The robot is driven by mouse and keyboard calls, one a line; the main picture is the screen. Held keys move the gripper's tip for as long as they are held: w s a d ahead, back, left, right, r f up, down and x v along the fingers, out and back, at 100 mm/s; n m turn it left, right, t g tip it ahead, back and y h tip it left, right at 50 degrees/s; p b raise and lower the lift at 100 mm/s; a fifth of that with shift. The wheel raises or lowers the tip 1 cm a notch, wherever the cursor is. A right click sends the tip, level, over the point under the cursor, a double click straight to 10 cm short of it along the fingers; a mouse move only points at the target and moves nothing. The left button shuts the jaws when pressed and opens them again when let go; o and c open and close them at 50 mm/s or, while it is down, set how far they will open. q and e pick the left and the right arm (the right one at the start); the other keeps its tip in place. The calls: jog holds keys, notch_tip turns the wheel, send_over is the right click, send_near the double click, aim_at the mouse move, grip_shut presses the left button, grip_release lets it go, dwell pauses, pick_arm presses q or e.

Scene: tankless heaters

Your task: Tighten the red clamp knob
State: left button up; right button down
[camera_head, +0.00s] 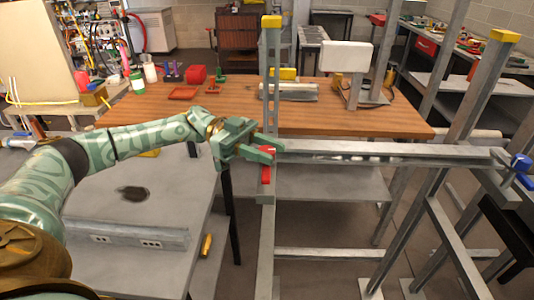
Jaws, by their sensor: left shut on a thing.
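The red clamp knob (266,174) is at the left upright of the metal frame (268,110), where the horizontal rail (390,151) meets it. My left gripper (263,153) reaches in from the left and is shut on the red knob. Its fingers hide the knob's upper part. A blue clamp knob (521,163) is at the right end of the rail. My right gripper is not in view.
A wooden workbench (330,118) stands behind the frame, holding a red tray, bottles and a white box-like part (346,57). A grey table (110,262) lies below my left arm. Slanted metal legs stand at the right.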

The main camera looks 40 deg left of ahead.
pick_arm(q)
jog(key=shift+r, duration=0.15)
jog(key=o, duration=1)
jog(key=shift+c, duration=0.2)
jog(key=shift+a, duration=0.1)
jog(key=a+b, duration=0.5)
jog(key=a, duration=1.1)
jog(key=shift+s, duration=0.15)
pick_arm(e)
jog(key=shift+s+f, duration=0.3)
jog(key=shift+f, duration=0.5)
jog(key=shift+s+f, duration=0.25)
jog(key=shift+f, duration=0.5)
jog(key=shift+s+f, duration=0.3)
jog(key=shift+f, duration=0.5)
